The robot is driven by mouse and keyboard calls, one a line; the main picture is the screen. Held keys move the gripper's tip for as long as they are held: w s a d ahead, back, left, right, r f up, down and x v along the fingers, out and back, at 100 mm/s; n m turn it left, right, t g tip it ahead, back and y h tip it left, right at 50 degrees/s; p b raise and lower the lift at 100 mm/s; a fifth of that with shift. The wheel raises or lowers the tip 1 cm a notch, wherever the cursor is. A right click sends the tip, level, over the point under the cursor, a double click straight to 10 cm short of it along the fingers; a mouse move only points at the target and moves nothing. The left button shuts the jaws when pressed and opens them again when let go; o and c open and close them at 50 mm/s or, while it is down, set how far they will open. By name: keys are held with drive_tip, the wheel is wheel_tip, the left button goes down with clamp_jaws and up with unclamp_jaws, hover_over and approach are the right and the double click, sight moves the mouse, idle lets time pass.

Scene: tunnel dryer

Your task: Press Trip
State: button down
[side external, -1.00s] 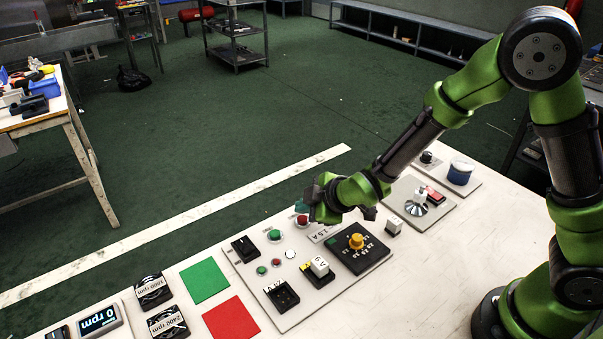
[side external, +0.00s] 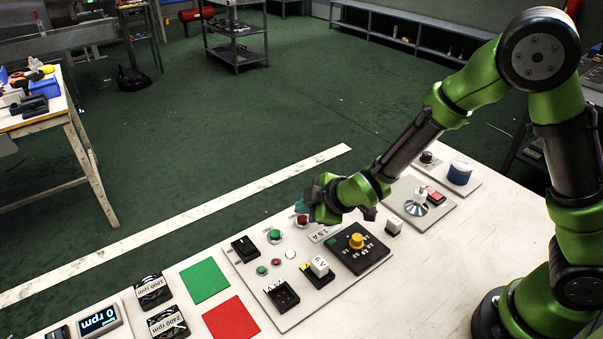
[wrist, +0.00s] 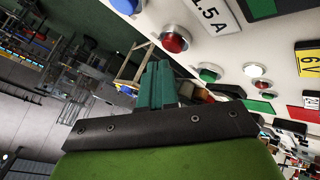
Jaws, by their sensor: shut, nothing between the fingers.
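My gripper (side external: 301,207) is shut and empty, with its teal fingers over the far side of the control panel. A round red button (side external: 302,220) in a pale ring shows just below the fingertips. In the wrist view, the same red button (wrist: 175,38) is up and right of the closed fingertips (wrist: 157,66), with a visible gap. A plate reading "1.5 A" (wrist: 209,14) is beside it. No label reading "Trip" is legible, so I cannot tell which control bears that name.
A green button (side external: 275,235), a smaller red button (side external: 276,262) and a white one (side external: 290,254) are nearby. A black dial plate with a yellow knob (side external: 356,241) lies to the right. Green (side external: 204,281) and red (side external: 231,319) squares lie left on the bench.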

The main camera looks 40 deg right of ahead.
sight(305, 221)
drive_tip(key=shift+f, duration=0.35)
drive_tip(key=shift+f, duration=0.45)
idle(0.4)
idle(0.4)
drive_tip(key=shift+r, duration=0.85)
drive_tip(key=shift+r, duration=2.55)
